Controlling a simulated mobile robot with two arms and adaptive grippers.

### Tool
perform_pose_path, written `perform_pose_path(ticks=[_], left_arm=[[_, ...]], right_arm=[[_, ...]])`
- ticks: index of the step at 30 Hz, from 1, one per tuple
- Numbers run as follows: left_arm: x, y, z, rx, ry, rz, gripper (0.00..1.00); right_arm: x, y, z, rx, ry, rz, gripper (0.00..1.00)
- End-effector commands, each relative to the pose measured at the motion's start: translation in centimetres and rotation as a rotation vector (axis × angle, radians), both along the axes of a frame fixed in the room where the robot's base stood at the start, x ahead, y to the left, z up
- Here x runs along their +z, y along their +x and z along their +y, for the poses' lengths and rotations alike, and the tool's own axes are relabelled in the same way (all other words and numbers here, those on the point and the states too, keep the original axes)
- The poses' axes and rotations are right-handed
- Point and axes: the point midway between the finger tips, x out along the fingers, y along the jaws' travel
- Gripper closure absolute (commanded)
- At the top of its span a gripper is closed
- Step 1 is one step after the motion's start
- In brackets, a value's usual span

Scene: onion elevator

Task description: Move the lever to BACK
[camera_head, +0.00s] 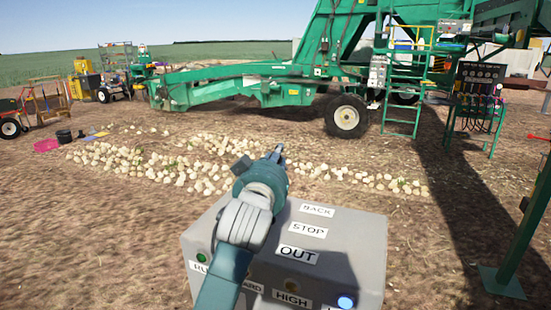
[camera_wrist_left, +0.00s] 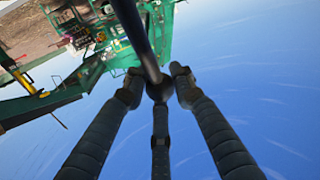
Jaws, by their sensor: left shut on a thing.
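The grey control box (camera_head: 345,235) stands in front of me in the head view. Its top has the labels BACK (camera_head: 317,210), STOP (camera_head: 308,229) and OUT (camera_head: 297,254), with BACK farthest from me. My left arm reaches over the box's left part and hides the lever there, so I cannot tell which label it stands at. In the left wrist view, the lever is a black rod (camera_wrist_left: 139,35) with a dark knob at its end. My left gripper (camera_wrist_left: 158,88) has its fingers closed around that knob. My right gripper is not in view.
The box front carries a green light (camera_head: 201,258), a blue lit button (camera_head: 345,302) and labels, partly covered by my arm. Onions (camera_head: 130,160) lie on the soil beyond. A green elevator machine (camera_head: 270,85) stands behind, and a green post (camera_head: 520,235) at right.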

Motion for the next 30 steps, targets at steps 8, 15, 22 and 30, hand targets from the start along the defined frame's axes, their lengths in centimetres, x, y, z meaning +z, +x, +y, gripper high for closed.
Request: perform_pose_path(ticks=[8,15,22,30], left_arm=[[-0.1,0.0,-0.1,-0.002,0.000,0.003,0.57],[-0.1,-0.2,0.0,-0.001,0.000,0.003,0.57],[-0.1,-3.4,0.3,-0.002,-0.002,0.001,0.57],[-0.1,-9.1,0.9,-0.002,-0.002,0.002,0.57]], right_arm=[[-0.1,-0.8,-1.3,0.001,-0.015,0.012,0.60],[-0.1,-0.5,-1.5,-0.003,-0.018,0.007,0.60],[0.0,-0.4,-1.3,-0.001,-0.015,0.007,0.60],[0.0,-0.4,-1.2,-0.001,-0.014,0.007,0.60]])
